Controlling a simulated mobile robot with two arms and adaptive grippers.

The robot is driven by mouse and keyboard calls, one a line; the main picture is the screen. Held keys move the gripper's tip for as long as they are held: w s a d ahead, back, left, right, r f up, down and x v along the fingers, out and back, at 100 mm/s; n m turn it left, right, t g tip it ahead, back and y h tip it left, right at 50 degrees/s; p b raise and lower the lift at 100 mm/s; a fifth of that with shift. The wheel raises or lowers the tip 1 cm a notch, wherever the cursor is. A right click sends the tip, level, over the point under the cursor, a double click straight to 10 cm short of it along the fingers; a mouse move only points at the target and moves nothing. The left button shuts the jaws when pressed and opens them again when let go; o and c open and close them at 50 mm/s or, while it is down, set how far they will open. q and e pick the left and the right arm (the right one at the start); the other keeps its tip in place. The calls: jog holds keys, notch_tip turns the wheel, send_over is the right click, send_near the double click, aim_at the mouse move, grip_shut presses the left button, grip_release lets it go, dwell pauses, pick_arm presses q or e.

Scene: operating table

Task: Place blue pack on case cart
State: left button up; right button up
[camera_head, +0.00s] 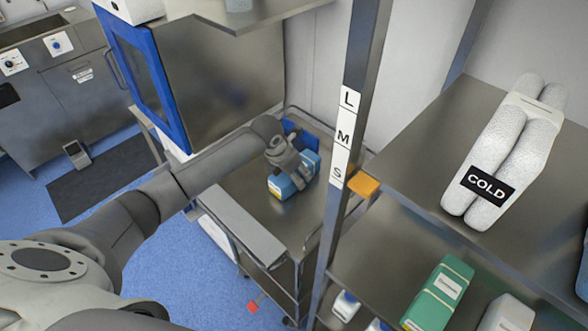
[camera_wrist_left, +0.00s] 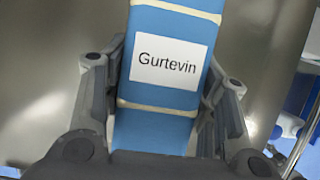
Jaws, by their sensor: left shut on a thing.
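The blue pack (camera_head: 282,187) is in my left gripper (camera_head: 292,172), over the steel top of the case cart (camera_head: 240,183). In the left wrist view the pack (camera_wrist_left: 155,130) fills the middle, with a white "Gurtevin" label and pale bands. The fingers of my left gripper (camera_wrist_left: 163,80) lie along both its sides. The pack is on or just above the cart's surface; I cannot tell whether it touches. Another dark blue item (camera_head: 292,131) shows behind the gripper on the cart. My right gripper is not in view.
A steel cabinet with a blue-framed door (camera_head: 150,75) stands left of the cart. A shelf post with L, M, S labels (camera_head: 343,135) rises at its right. Shelves hold white rolls marked COLD (camera_head: 515,140) and a green box (camera_head: 440,295). The cart's front top is bare.

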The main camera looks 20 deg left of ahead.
pick_arm(q)
jog(key=o, duration=0.7)
jog(key=shift+f, duration=0.2)
jog(key=o, duration=0.5)
jog(key=shift+r, duration=0.1)
jog(key=shift+r, duration=0.2)
jog(key=shift+s+a+r, duration=0.1)
jog(key=shift+s+r, duration=0.05)
jog(key=shift+r, duration=0.2)
jog(key=b+v, duration=0.2)
jog(key=v, duration=0.8)
jog(key=shift+s+r, duration=0.25)
jog(key=shift+r, duration=0.2)
